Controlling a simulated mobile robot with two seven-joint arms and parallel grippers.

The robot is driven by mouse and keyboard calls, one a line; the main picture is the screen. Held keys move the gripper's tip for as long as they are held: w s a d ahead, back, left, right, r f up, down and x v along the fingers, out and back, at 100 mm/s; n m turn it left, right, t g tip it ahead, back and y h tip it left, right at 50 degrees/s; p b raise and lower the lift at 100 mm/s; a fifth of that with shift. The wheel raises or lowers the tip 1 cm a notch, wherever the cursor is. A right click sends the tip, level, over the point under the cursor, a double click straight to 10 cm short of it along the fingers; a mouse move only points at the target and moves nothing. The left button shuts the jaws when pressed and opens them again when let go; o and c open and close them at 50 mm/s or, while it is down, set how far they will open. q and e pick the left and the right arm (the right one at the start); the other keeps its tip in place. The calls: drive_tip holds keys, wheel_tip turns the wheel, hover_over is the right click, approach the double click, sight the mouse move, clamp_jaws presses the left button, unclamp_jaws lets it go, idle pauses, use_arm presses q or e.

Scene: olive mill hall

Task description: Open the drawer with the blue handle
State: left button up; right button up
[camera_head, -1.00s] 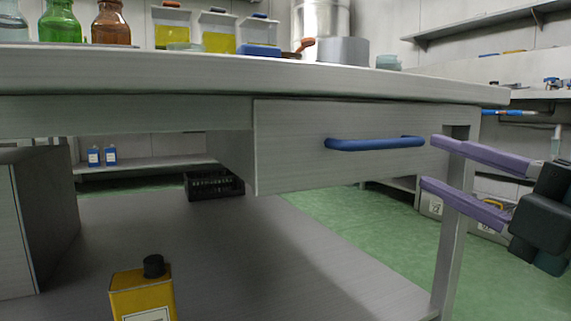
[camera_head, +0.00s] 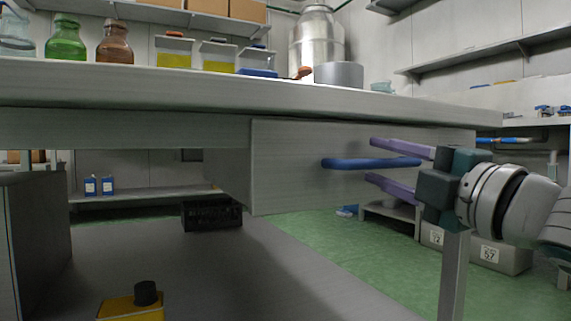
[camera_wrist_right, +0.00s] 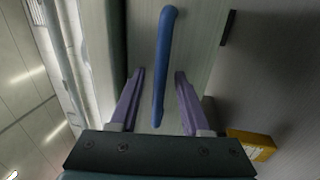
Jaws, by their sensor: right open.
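The drawer (camera_head: 290,145) is a grey box front under the worktop. Its blue bar handle (camera_head: 370,163) runs sideways across the front; it also shows in the right wrist view (camera_wrist_right: 164,62). My right gripper (camera_head: 370,161) is open in front of the drawer. Its purple fingers lie one above and one below the handle. In the right wrist view the handle's end lies between the two fingers (camera_wrist_right: 159,75), with a gap on each side. Whether the fingertips touch the drawer front cannot be told. My left gripper is in neither view.
The worktop (camera_head: 200,85) carries green and brown bottles, yellow-filled containers and a grey pot (camera_head: 339,75). A table leg (camera_head: 453,280) is below my right gripper. Green floor is open behind.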

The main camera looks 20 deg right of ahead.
drive_tip(key=shift+c, duration=0.4)
clamp_jaws()
idle(0.9)
